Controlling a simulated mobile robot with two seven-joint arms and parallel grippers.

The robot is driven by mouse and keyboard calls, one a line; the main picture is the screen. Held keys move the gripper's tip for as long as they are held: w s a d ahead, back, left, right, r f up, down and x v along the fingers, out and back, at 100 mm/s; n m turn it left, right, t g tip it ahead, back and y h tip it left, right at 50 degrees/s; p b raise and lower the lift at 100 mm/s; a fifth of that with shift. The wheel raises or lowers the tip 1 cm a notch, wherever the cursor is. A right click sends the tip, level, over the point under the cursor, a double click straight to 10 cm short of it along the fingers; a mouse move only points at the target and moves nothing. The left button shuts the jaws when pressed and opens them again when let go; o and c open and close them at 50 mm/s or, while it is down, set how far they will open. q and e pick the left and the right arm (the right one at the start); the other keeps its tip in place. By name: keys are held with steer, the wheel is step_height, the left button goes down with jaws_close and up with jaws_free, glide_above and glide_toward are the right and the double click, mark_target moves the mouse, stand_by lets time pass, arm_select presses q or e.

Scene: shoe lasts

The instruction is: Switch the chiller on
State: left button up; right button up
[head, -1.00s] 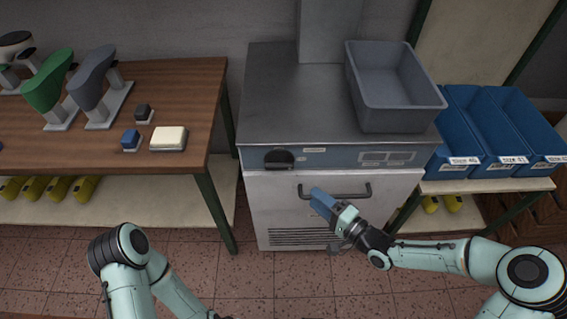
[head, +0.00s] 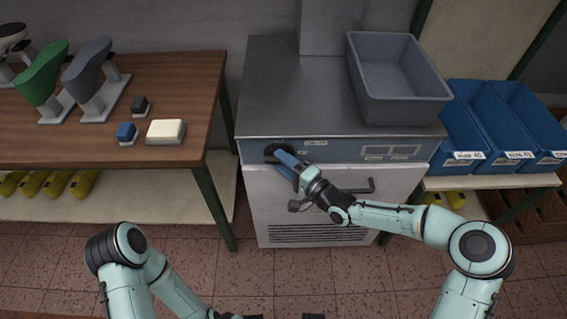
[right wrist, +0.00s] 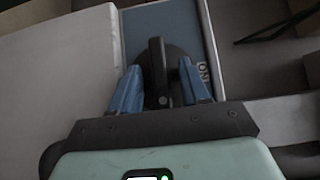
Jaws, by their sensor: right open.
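The chiller (head: 340,95) is a steel-topped cabinet with a pale front and a blue control strip. Its black rotary knob (head: 271,150) sits at the left of the strip, partly hidden by my right gripper (head: 280,155). In the right wrist view the knob's raised bar (right wrist: 157,72) stands between the two blue fingers of my right gripper (right wrist: 158,85). The fingers are open, with a gap visible on each side of the bar. Lettering ending in "NO" or "ON", seen turned, shows beside the knob. My left arm is at the lower left in the head view; its gripper is not clearly visible.
A grey bin (head: 400,108) stands on the chiller top. The door handle (head: 360,190) sticks out below the strip. A wooden table (head: 60,140) with shoe lasts is on the left, and blue bins (head: 500,130) stand on a shelf at the right.

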steer(key=shift+w+a, duration=0.1)
jaws_close()
